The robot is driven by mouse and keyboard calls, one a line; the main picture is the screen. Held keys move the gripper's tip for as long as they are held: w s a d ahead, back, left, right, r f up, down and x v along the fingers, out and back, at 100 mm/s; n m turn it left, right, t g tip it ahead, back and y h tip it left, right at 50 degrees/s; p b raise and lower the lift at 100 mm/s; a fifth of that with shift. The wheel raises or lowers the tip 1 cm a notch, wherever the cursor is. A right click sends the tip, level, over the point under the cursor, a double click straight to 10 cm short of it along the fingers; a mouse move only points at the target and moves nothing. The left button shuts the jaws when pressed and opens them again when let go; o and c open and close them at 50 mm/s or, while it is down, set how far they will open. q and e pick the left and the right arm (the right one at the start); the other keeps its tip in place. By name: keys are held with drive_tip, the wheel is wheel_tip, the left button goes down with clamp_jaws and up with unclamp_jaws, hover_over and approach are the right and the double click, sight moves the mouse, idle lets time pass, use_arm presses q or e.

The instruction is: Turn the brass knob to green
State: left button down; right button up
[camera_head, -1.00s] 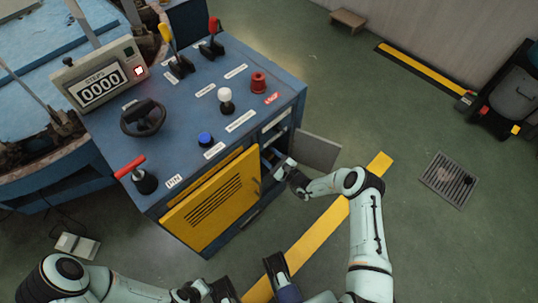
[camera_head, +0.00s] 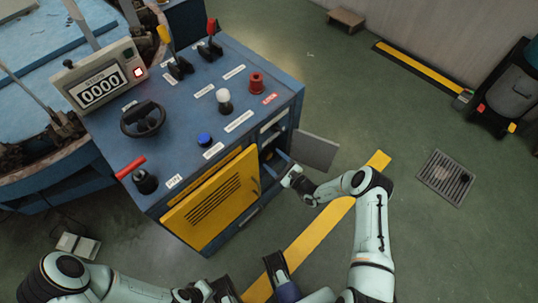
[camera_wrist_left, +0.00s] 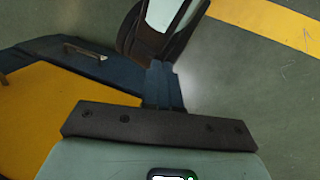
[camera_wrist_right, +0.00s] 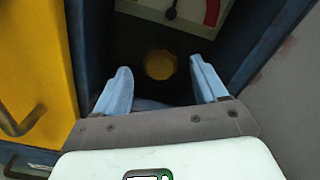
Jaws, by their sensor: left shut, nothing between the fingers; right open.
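The round brass knob (camera_wrist_right: 159,65) shows in the right wrist view, inside a dark recess below a dial plate (camera_wrist_right: 175,14) with a pointer and a red arc. No green shows on the visible part of the dial. My right gripper (camera_wrist_right: 163,87) is open, its blue fingers on either side of the knob in the picture and apparently short of it. In the head view, my right gripper (camera_head: 282,166) is at the open side compartment of the blue console (camera_head: 180,115); the knob is not clear there. My left gripper (camera_wrist_left: 164,86) is shut and empty, in front of the console.
A grey door (camera_head: 316,151) stands open right of the compartment. A yellow louvred panel (camera_head: 213,203) with a handle is on the console front, left of it. Console walls flank the recess closely. Green floor with a yellow stripe (camera_head: 322,222) lies to the right.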

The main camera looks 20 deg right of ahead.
use_arm(q)
drive_tip(key=s+r, duration=0.1)
drive_tip(key=s+d+r+p, duration=0.1)
drive_tip(key=shift+s+d+g, duration=0.1)
drive_tip(key=shift+s+g, duration=0.2)
drive_tip(key=shift+g, duration=0.1)
use_arm(e)
drive_tip(key=v, duration=0.9)
